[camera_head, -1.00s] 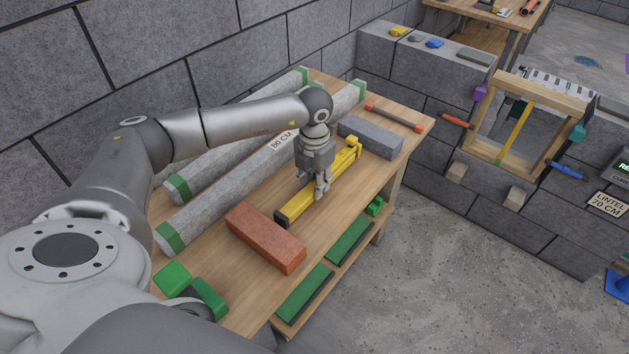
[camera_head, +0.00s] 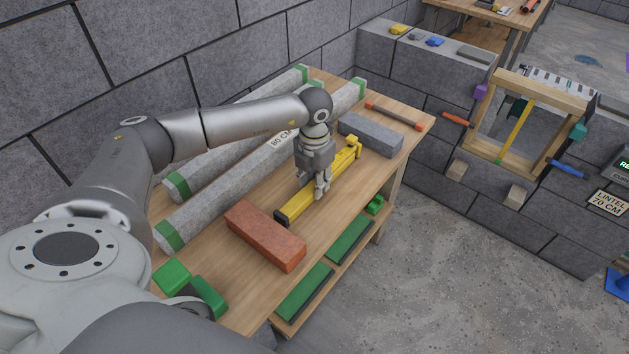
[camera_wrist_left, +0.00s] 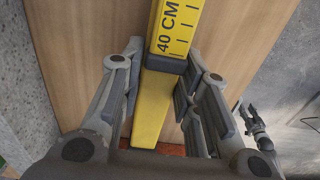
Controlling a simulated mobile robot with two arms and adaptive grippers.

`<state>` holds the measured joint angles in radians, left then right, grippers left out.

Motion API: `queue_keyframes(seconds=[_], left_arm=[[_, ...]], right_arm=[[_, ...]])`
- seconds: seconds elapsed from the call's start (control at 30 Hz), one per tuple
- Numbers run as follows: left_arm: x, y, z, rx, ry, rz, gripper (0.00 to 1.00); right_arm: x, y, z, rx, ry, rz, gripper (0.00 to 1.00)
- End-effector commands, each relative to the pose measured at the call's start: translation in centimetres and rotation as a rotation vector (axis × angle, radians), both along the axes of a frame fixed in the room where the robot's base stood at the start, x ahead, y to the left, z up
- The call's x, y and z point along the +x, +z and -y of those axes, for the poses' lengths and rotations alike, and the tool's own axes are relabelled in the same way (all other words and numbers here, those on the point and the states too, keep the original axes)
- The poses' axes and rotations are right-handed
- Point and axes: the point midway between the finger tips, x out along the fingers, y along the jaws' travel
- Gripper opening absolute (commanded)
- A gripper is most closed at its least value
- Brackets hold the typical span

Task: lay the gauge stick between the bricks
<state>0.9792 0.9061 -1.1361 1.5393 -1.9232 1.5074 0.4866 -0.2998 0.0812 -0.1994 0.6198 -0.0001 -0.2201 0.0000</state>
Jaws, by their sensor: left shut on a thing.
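The gauge stick (camera_head: 297,203) is yellow with a dark end, and lies lengthwise over the bench between the red brick (camera_head: 265,237) and the grey brick (camera_head: 371,135). Its dark end is close beside the red brick; I cannot tell if they touch. Its far end, with a yellow slider, is near the grey brick. My left gripper (camera_head: 322,192) points down and is shut on the stick around its middle. The left wrist view shows the stick (camera_wrist_left: 174,30) marked 40 CM between the fingers. A dark gripper-like shape (camera_wrist_left: 257,128), perhaps my right gripper, shows there at the right.
Concrete lintels (camera_head: 225,196) with green ends lie along the wall side of the bench (camera_head: 262,286). An orange-ended bar (camera_head: 394,117) lies beyond the grey brick. Open floor lies to the right.

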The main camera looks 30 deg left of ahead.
Motion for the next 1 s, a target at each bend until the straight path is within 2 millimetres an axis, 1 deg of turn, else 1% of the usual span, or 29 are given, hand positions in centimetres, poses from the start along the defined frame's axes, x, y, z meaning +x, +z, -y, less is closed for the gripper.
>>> queue_keyframes(seconds=[0.1,0.13,0.3,0.33,0.53,0.57,0.7,0.73,1.0], left_arm=[[0.06,0.09,0.01,0.0,0.0,0.002,0.02],[0.06,0.09,0.01,0.0,0.0,0.002,0.31],[0.04,0.07,0.0,0.0,0.0,0.001,0.53],[0.04,0.06,0.0,0.0,0.0,0.001,0.55],[0.01,0.03,0.0,0.0,0.0,0.0,0.55],[-0.04,-0.05,-0.01,0.0,0.0,-0.001,0.56],[-0.04,-0.05,-0.01,0.0,0.0,-0.001,0.74],[-0.03,-0.04,-0.01,0.0,0.0,-0.001,0.77],[-0.01,0.0,-0.01,0.0,0.0,0.0,0.77]], right_arm=[[-0.02,0.02,0.04,0.0,0.0,0.0,0.4],[-0.02,0.02,0.04,0.0,0.0,0.0,0.4],[-0.03,0.02,0.03,0.0,0.0,0.0,0.4],[-0.03,0.02,0.03,0.0,0.0,0.0,0.4],[-0.04,0.01,0.02,0.0,0.001,0.0,0.4],[-0.03,0.0,0.01,0.0,0.001,0.0,0.4],[-0.04,0.0,0.0,0.0,0.001,0.0,0.4],[-0.04,0.0,0.0,0.0,0.001,0.0,0.4],[-0.04,0.01,-0.02,0.0,0.001,0.0,0.4]])
